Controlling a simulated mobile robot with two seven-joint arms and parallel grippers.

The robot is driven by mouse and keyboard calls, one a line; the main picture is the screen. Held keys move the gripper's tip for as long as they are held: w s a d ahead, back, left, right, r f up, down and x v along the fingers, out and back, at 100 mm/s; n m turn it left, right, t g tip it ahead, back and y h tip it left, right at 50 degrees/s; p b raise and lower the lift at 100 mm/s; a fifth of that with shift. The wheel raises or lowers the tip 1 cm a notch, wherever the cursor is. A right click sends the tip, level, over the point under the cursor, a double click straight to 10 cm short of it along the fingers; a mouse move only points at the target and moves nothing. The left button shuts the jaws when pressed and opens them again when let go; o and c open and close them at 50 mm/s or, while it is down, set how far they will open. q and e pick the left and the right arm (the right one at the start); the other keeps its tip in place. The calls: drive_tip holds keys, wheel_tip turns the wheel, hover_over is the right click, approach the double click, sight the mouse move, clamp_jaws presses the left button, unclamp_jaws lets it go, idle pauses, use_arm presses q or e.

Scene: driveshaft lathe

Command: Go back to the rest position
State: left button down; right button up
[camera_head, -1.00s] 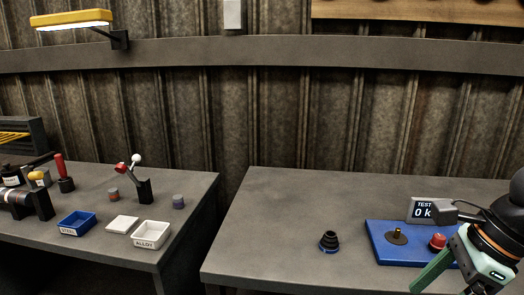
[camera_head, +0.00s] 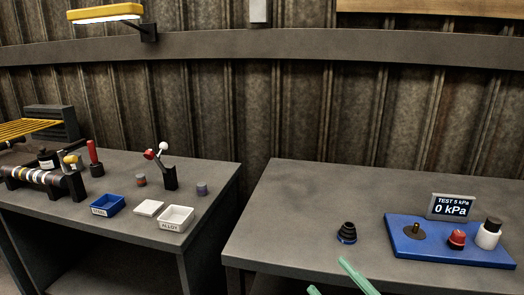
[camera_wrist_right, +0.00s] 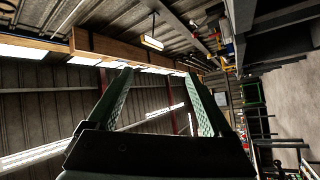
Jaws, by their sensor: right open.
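My right gripper (camera_head: 327,274) shows only as two green fingers at the bottom edge of the head view, in front of the right table. Its fingers are spread apart with nothing between them. In the right wrist view the open gripper (camera_wrist_right: 159,73) also holds nothing, with the wall and ceiling beyond it. My left gripper is not in view.
The right table (camera_head: 300,215) holds a black ribbed boot (camera_head: 347,233) and a blue test base (camera_head: 455,254) with a red button (camera_head: 457,238) and a display (camera_head: 452,207) reading 0 kPa. The left table (camera_head: 120,228) carries a blue tray (camera_head: 108,205) and a white tray (camera_head: 176,219).

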wheel_tip(320, 180, down, 14)
drive_tip(key=s+d+m+h, duration=0.1)
drive_tip(key=d+m+h, duration=0.1)
drive_tip(key=m+h, duration=0.7)
drive_tip(key=s+a+f+m+g+h+p, duration=0.1)
drive_tip(key=s+a+f+m+g, duration=0.1)
drive_tip(key=s+f+m+g, duration=1)
use_arm(q)
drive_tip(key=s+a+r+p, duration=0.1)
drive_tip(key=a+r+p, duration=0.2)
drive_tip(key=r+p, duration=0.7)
drive_tip(key=p, duration=0.3)
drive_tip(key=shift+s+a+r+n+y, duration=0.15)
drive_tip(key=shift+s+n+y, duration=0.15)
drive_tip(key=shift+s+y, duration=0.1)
use_arm(e)
drive_tip(key=s+d+r+n+t+h, duration=0.1)
drive_tip(key=s+d+r+n+t, duration=0.2)
drive_tip(key=r, duration=0.2)
drive_tip(key=shift+d+r+n+t, duration=0.15)
drive_tip(key=shift+d+n+t, duration=0.15)
drive_tip(key=shift+d+n, duration=0.1)
